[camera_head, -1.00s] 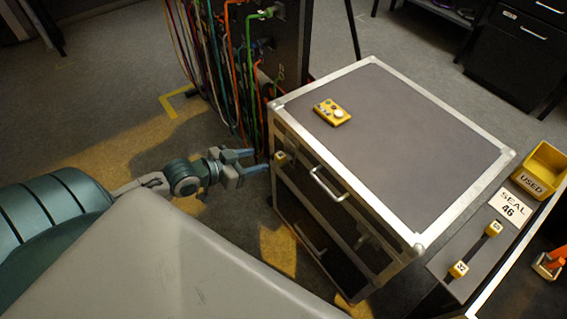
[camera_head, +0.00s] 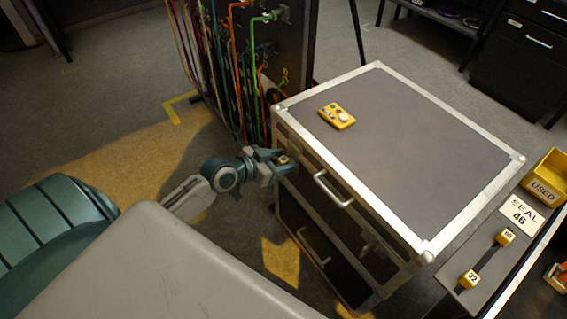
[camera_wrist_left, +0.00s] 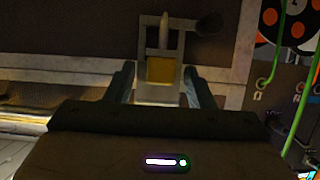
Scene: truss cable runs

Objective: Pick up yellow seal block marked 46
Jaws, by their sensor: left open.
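A small yellow seal block (camera_head: 283,160) sits at a latch on the near left side of the flight case. Its marking cannot be read. My left gripper (camera_head: 286,161) is open, with its fingers on either side of this block. In the left wrist view the yellow block (camera_wrist_left: 161,70) shows between the two open fingers (camera_wrist_left: 160,85), below a metal hasp, with gaps at both sides. A white card reading SEAL 46 (camera_head: 521,214) lies on the side bench at right. My right gripper is not in view.
The flight case (camera_head: 430,150) carries a yellow device (camera_head: 337,116) on its lid. Two other numbered yellow blocks (camera_head: 505,237) (camera_head: 469,279) sit on a dark strip near the yellow USED bin (camera_head: 548,178). Hanging cables (camera_head: 215,70) are close behind my left gripper.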

